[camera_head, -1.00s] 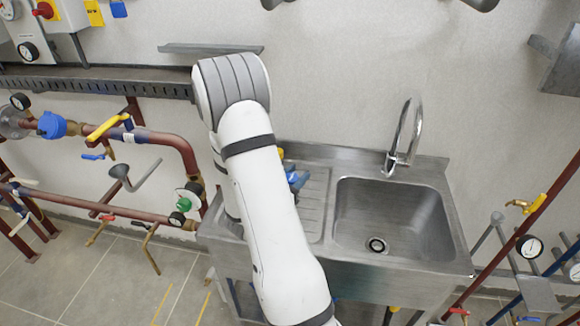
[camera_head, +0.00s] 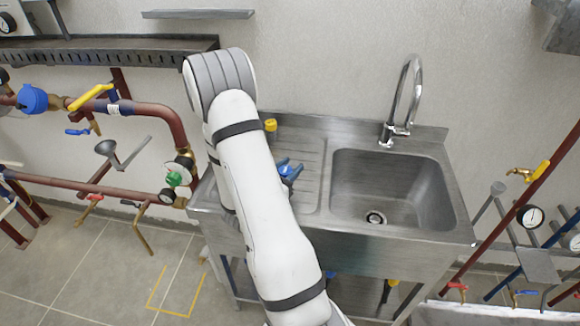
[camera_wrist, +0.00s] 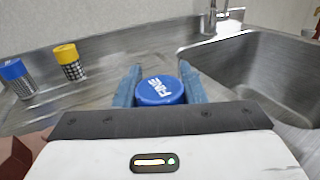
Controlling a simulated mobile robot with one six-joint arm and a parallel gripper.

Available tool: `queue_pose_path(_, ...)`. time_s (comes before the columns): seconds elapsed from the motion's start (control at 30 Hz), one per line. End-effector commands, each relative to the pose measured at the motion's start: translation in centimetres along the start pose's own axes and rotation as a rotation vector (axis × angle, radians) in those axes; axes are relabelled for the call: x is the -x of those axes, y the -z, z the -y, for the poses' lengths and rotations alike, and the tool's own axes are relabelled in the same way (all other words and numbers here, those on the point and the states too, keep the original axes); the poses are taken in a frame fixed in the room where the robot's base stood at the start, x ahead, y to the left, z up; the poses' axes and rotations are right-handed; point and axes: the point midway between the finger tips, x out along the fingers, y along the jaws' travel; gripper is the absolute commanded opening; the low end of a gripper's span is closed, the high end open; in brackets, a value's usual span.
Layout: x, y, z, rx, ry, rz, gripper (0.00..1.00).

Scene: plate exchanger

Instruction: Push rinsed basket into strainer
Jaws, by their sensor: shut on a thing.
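My gripper (camera_wrist: 158,88) is shut on a blue cap (camera_wrist: 160,91) marked "FINE", with one blue-grey finger on each side of it. Whatever lies below the cap is hidden. In the head view the gripper (camera_head: 289,172) and the blue cap show just right of my arm, over the ribbed drainboard. A yellow-capped mesh basket (camera_wrist: 70,65) and a blue-capped mesh basket (camera_wrist: 16,78) stand at the left in the wrist view. The yellow cap (camera_head: 270,125) also shows at the back of the drainboard. I cannot make out the strainer for certain.
A steel sink (camera_head: 388,190) with a tall tap (camera_head: 404,100) is right of the drainboard (camera_head: 312,160). Red pipework (camera_head: 165,118) with a blue fitting (camera_head: 33,98) and a yellow lever (camera_head: 90,97) runs along the left. More pipes and gauges (camera_head: 530,216) stand at the right.

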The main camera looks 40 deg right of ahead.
Motion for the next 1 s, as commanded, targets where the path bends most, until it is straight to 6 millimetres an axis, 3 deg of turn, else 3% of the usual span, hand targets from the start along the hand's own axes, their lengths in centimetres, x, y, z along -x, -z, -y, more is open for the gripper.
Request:
queue_pose_path(0.23,0.0,0.0,0.0,0.0,0.0,0.0,0.11)
queue_pose_path(0.27,0.0,0.0,0.0,0.0,0.001,0.0,0.39)
queue_pose_path(0.53,0.0,0.0,0.0,0.0,0.001,0.0,0.61)
queue_pose_path(0.8,-0.1,-0.1,0.1,0.0,0.001,0.0,0.62)
queue_pose_path(1.0,-0.1,-1.6,0.0,0.0,0.001,0.001,0.62)
